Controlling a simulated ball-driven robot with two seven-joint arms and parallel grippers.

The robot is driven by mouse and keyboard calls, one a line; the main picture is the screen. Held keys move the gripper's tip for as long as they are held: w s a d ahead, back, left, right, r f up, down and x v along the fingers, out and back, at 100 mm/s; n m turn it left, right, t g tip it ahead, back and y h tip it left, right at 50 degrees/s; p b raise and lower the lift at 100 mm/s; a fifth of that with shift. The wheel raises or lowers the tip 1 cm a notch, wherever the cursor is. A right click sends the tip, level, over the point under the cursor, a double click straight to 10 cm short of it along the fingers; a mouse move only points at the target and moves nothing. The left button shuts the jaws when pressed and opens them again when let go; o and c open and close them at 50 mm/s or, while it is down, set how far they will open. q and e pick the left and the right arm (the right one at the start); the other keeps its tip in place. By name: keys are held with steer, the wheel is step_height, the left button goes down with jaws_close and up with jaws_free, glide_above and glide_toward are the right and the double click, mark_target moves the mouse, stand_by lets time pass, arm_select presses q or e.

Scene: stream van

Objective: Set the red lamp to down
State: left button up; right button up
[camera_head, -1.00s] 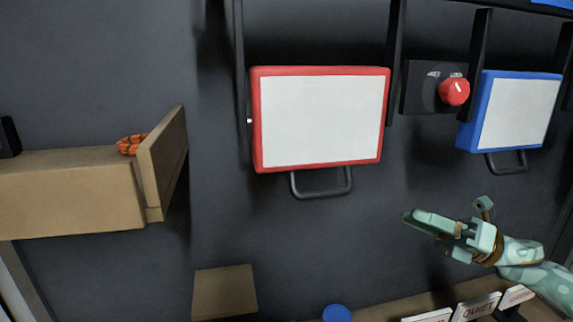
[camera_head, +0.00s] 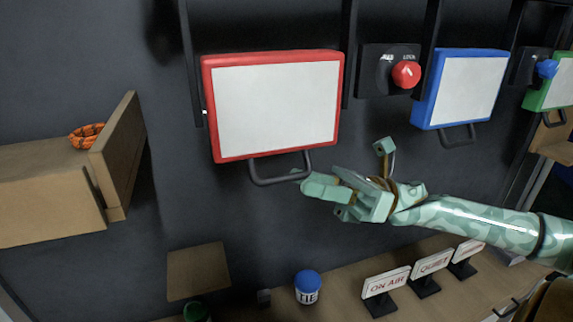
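The red lamp (camera_head: 273,107) is a flat white panel in a red frame, mounted on the dark wall at upper centre and tilted slightly. A dark U-shaped handle (camera_head: 281,181) hangs from its lower edge. My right gripper (camera_head: 345,168), pale green, is open and empty just below and right of this handle. One fingertip overlaps the handle's right end in the picture; I cannot tell whether they touch. The other finger stands up farther right. My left gripper is not in view.
A red knob (camera_head: 406,75) sits on a black plate between the red lamp and a blue lamp (camera_head: 460,88). A green lamp (camera_head: 551,96) is at far right. Small signs (camera_head: 386,282) and a blue-lidded jar (camera_head: 307,287) stand on the counter below. A wooden box (camera_head: 50,200) juts out left.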

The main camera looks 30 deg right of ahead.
mark_target(287, 179)
steer(key=p+x, duration=0.1)
steer(key=x, duration=0.2)
steer(key=shift+w+r, duration=0.1)
steer(key=shift+w+a+r, duration=0.1)
steer(key=shift+a, duration=0.55)
jaws_close()
